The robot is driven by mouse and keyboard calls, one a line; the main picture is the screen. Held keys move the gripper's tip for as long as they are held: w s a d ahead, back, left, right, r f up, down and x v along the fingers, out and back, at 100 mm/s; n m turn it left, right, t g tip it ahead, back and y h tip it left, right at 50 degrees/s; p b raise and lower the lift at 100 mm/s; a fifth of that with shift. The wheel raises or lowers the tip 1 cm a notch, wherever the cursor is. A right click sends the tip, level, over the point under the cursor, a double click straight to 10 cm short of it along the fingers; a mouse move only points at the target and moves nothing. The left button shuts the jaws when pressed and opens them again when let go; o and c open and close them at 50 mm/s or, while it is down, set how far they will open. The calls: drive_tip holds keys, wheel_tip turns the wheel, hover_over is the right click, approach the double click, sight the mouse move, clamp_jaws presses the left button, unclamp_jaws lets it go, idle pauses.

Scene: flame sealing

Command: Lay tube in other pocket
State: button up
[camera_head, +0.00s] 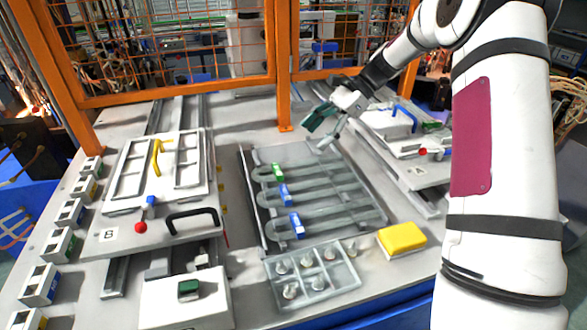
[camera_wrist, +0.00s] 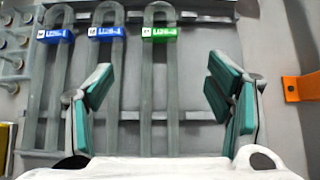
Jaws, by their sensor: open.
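Three grey U-shaped tubes lie side by side in a grey tray (camera_head: 253,215). One has a green label (camera_head: 278,172), and two have blue labels, the middle one (camera_head: 284,195) and the near one (camera_head: 297,226). The labels also show in the wrist view, green (camera_wrist: 159,31) at the right and blue (camera_wrist: 107,31) and blue (camera_wrist: 55,34) to its left. My gripper (camera_head: 326,127) is open and empty, above the tray's far edge. In the wrist view its green-padded fingers (camera_wrist: 165,98) are apart, with the green-labelled tube in line between them. The height gap is unclear.
Fixture B (camera_head: 108,234), with a white two-opening frame, stands left. Fixture A (camera_head: 412,172) stands right, partly behind my arm. A clear rack with several knobs (camera_head: 312,286) and a yellow sponge (camera_head: 402,238) lie in front. An orange fence post (camera_head: 284,115) stands behind the tray.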

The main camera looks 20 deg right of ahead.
drive_tip(key=p, duration=0.1)
approach(280, 168)
drive_tip(key=x, duration=0.3)
drive_tip(key=shift+s+d+f, duration=0.1)
drive_tip(key=shift+d+f, duration=0.1)
drive_tip(key=p+x, duration=0.1)
drive_tip(key=x, duration=0.3)
drive_tip(key=shift+a+p, duration=0.3)
drive_tip(key=shift+a, duration=0.1)
drive_tip(key=shift+a+f, duration=0.3)
drive_tip(key=shift+f, duration=0.15)
drive_tip(key=c, duration=1.4)
drive_tip(key=shift+r, duration=0.15)
